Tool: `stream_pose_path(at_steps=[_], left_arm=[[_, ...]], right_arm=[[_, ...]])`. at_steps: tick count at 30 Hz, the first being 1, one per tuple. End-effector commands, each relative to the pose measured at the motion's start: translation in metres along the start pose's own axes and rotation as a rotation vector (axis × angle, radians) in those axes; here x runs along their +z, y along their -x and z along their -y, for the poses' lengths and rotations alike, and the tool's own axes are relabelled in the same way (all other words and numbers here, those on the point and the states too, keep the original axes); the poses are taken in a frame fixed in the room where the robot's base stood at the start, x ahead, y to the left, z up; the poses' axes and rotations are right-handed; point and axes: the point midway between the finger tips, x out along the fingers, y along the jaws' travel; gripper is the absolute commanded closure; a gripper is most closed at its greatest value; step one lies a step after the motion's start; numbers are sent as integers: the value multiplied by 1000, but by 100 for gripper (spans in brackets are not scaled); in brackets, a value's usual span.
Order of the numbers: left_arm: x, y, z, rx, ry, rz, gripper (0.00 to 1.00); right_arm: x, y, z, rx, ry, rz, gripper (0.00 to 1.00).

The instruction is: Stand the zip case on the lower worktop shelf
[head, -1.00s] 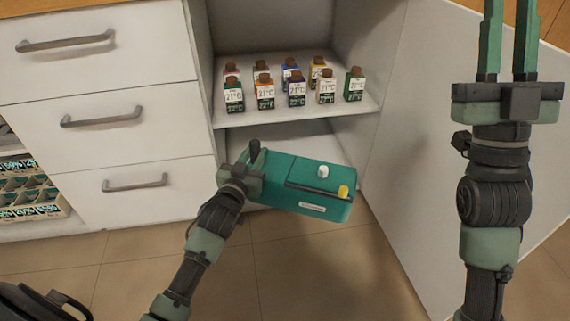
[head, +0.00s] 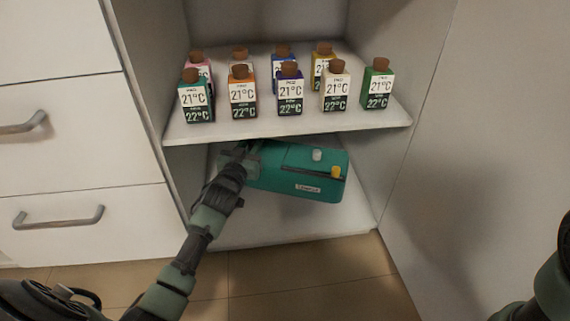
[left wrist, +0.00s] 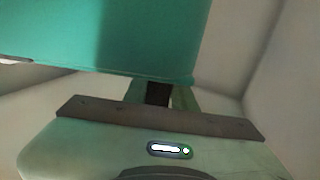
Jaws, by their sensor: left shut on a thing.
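The teal zip case (head: 300,184) has a white knob, a yellow knob and a small label. It is inside the open cupboard, below the upper shelf and over the lower shelf (head: 290,226). My left gripper (head: 240,160) is shut on its left end. In the left wrist view the case (left wrist: 120,40) fills the upper left, with the gripper (left wrist: 165,95) at its edge. I cannot tell whether the case touches the lower shelf. My right arm shows only in part at the right edge of the head view; its gripper is out of frame.
The upper shelf (head: 330,124) carries several small labelled bottles (head: 288,90) with brown caps, close above the case. Drawers (head: 60,130) stand at the left. The open door panel (head: 470,150) is at the right. The lower shelf's front is bare.

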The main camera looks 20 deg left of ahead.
Motion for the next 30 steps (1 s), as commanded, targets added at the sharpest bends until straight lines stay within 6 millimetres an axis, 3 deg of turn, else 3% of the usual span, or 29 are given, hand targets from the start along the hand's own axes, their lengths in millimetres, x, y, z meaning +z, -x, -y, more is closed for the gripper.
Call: stream_pose_path(at_steps=[5,12,17,22,30], left_arm=[[17,-1,1,-1,3,-3,100],[62,-1,1,-2,3,-4,100],[74,-1,1,-1,4,-5,100],[100,-1,1,-2,3,-3,100],[101,-1,1,-2,3,-3,100]], right_arm=[[-12,13,3,-1,0,-18,77],[-23,47,10,-1,0,-16,77],[-25,56,12,-1,0,-15,77],[-32,76,16,-1,0,-16,77],[-32,76,16,-1,0,-15,77]])
